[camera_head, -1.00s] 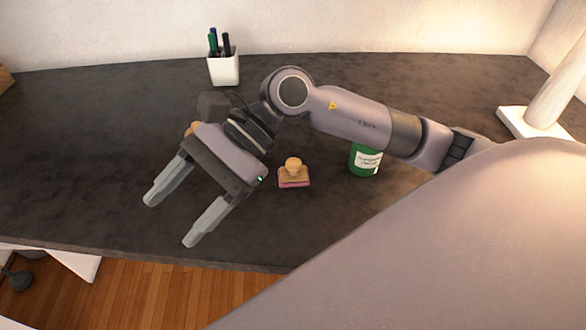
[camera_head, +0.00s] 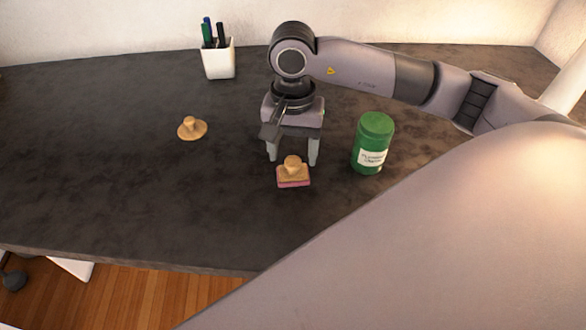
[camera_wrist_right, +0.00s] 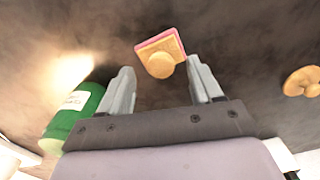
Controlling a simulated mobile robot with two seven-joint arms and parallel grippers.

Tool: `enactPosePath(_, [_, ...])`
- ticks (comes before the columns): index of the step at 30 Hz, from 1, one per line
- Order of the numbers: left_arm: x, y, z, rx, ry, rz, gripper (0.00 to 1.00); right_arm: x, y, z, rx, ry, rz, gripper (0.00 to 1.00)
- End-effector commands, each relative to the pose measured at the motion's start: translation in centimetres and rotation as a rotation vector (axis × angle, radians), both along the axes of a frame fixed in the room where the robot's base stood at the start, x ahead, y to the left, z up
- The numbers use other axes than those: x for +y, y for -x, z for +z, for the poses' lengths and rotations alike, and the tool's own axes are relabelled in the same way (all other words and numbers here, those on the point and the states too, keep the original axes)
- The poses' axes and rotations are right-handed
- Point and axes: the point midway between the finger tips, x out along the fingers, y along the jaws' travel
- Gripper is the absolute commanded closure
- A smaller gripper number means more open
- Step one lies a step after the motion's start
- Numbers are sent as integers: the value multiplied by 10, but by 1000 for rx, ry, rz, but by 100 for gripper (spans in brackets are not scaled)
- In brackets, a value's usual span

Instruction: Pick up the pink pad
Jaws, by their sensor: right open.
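The pink pad (camera_head: 293,183) lies on the dark desk with a wooden block and round knob on top of it. In the right wrist view the pink pad (camera_wrist_right: 158,39) shows as a pink edge under the wooden block, just beyond the fingertips and between their lines. My right gripper (camera_head: 292,162) is open and empty, pointing down just behind the pad in the head view. In the right wrist view my right gripper (camera_wrist_right: 160,76) has its fingers spread apart. I cannot tell its exact height above the desk. My left gripper is not in view.
A green jar (camera_head: 373,143) with a white label stands right of the pad. A round wooden knobbed piece (camera_head: 192,128) lies to the left. A white pen cup (camera_head: 218,60) stands at the back. The desk (camera_head: 110,190) is clear left and in front of the pad.

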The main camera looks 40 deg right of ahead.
Motion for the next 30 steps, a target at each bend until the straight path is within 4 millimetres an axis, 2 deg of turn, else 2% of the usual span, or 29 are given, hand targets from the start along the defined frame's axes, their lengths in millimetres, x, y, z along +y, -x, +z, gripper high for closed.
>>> enactPosePath(5, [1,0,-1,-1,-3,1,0,0,0,-20,0,-1,-1,35])
enactPosePath(12, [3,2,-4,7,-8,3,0,1,0,-23,-2,-2,0,35])
enactPosePath(13, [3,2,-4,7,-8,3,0,1,0,-23,-2,-2,0,39])
enactPosePath(14, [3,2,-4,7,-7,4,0,1,0,-22,-1,-3,0,48])
enactPosePath(18, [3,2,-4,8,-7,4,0,1,0,-22,-1,-3,0,94])
enactPosePath(19, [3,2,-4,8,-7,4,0,1,0,-22,-1,-3,0,97])
enactPosePath(30, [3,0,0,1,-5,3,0,1,-1,-18,-3,-3,-1,97])
